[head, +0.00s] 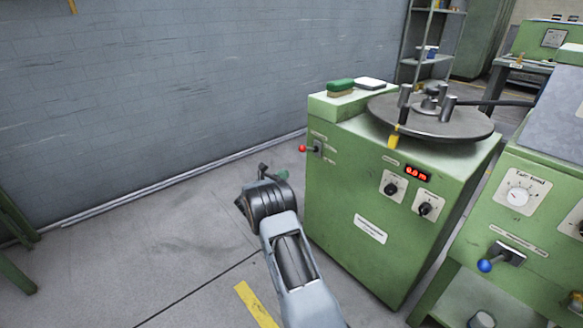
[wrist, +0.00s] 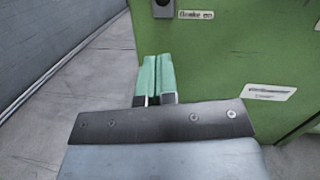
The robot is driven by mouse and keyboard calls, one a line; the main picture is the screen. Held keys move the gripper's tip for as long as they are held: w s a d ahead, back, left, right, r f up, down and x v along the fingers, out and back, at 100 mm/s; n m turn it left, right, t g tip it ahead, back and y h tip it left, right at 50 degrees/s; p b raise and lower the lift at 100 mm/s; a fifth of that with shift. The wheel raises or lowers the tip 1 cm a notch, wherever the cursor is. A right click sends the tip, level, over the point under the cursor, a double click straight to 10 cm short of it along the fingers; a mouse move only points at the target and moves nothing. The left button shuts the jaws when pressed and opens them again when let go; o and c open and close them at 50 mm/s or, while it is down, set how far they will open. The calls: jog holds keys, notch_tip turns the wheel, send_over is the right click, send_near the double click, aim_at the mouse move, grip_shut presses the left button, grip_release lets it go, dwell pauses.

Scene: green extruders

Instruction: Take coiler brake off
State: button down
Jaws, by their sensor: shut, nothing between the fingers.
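The coiler (head: 345,215) is a green cabinet with a round dark turntable (head: 465,125) on top. The brake lever (head: 302,148) has a red ball knob that sticks out left from a dark plate at the cabinet's upper left corner. In the wrist view only the bottom of that dark lever plate (wrist: 163,9) shows, beside a small label that seems to read "Brake on" (wrist: 195,15); the red knob is out of frame. My gripper (head: 283,174) is below and a little left of the lever, apart from it. Its green fingers (wrist: 157,78) are shut together and empty.
Two round knobs (head: 391,187) and a red display (head: 417,173) sit on the coiler's front. A green-topped brush (head: 340,87) lies on top. A machine with a blue-knobbed lever (head: 485,265) stands at right. The floor (head: 160,240) between wall and coiler is clear.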

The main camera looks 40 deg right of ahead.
jog(key=shift+p+v, duration=0.3)
jog(key=shift+v, duration=1.7)
jog(key=shift+f, duration=0.15)
